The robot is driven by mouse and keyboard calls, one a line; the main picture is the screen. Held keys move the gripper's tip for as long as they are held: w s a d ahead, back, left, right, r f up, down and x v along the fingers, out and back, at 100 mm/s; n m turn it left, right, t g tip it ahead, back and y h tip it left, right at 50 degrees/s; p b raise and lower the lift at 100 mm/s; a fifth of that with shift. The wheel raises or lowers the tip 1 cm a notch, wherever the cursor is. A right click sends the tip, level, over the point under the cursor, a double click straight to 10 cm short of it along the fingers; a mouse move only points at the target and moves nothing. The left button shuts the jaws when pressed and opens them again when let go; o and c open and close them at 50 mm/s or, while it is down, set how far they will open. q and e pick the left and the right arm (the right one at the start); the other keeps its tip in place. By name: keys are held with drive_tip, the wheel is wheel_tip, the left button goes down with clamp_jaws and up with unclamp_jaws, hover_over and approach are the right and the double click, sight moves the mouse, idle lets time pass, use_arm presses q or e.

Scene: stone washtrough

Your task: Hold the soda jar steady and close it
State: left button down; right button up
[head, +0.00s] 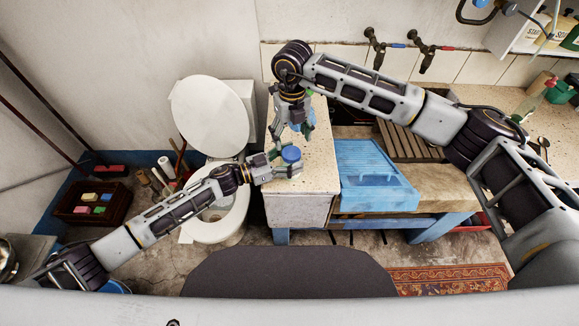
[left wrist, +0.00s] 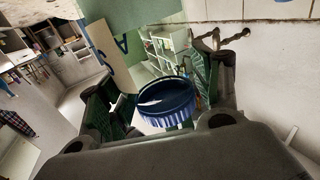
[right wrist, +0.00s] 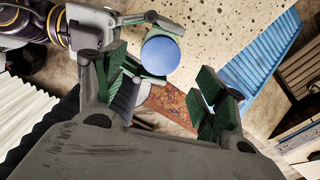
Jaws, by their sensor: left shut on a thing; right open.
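The soda jar, with a round blue lid (head: 291,154) on top, is at the front left of the speckled stone worktop. My left gripper (head: 282,167) is shut around the jar from the left. The ridged blue lid (left wrist: 165,98) shows between its green-padded fingers in the left wrist view; the jar's body is mostly hidden. My right gripper (head: 296,132) points down behind the jar, open and apart from it. In the right wrist view the lid (right wrist: 160,55) shows beyond its spread fingers (right wrist: 165,88). I cannot tell how tightly the lid sits.
A blue object (head: 308,118), partly hidden, stands behind my right gripper. A blue washboard (head: 368,165) slopes at the sink to the right. A toilet (head: 212,120) with raised lid is at left. The speckled worktop (head: 322,165) is clear right of the jar.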

sight(291, 152)
drive_tip(key=shift+f, duration=3.15)
drive_tip(key=shift+c, duration=0.3)
drive_tip(key=c, duration=1)
drive_tip(key=shift+m, duration=0.3)
drive_tip(key=shift+m, duration=1.3)
drive_tip(key=o, duration=1.1)
